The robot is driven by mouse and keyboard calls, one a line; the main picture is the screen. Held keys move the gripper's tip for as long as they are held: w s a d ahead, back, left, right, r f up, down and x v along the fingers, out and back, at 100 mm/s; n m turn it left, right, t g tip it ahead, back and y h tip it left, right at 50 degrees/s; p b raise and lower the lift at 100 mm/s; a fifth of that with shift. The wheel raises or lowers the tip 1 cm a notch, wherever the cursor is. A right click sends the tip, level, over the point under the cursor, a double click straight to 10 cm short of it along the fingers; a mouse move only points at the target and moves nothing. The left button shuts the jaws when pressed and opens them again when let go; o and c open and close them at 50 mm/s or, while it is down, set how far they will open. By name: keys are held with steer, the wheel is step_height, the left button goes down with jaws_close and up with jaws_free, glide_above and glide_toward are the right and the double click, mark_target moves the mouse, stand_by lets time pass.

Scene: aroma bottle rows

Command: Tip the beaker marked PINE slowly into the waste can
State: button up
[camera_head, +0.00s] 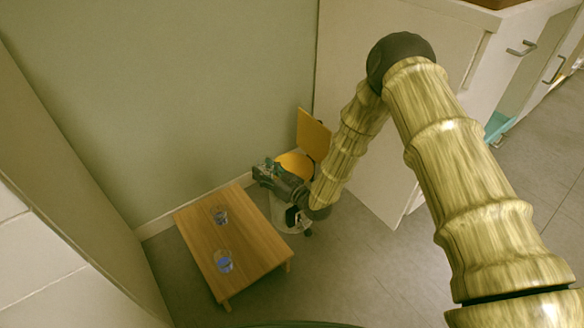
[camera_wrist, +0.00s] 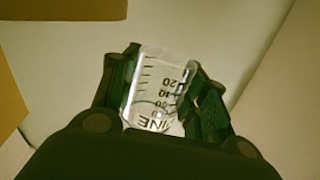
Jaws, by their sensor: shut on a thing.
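My gripper (camera_wrist: 160,85) is shut on a clear beaker (camera_wrist: 160,90) with dark graduation marks. Its lettering is partly cut off; "INE" can be read, upside down. The beaker looks empty or holds only clear contents; I cannot tell which. In the head view my gripper (camera_head: 264,172) is level with the top of the waste can (camera_head: 287,218), at its left side, and the beaker cannot be made out clearly. My wrist hides part of the can.
A low wooden table (camera_head: 245,235) stands left of the can. Two clear beakers with bluish contents stand on it, one farther back (camera_head: 220,216) and one nearer (camera_head: 224,262). A wall is behind, and a white cabinet (camera_head: 390,120) stands at the right. Floor in front is clear.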

steer(key=shift+s+a+n+p, duration=0.25)
steer(key=shift+a+n+p, duration=0.1)
steer(key=shift+n, duration=0.25)
steer(key=shift+d+f, duration=0.1)
steer(key=shift+f, duration=0.05)
steer(key=shift+s+a+r+p, duration=0.2)
steer(key=shift+a+r+p, duration=0.15)
steer(key=shift+r, duration=0.1)
steer(key=shift+s+a+r+p, duration=0.15)
steer(key=shift+a+r+p, duration=0.05)
steer(key=shift+r+p, duration=0.2)
steer(key=shift+s+a+r+p, duration=0.55)
steer(key=shift+a+r+p, duration=0.2)
steer(key=shift+r, duration=0.1)
steer(key=shift+s+a+r+p, duration=0.55)
steer(key=shift+a+r+p, duration=0.2)
steer(key=shift+r, duration=0.1)
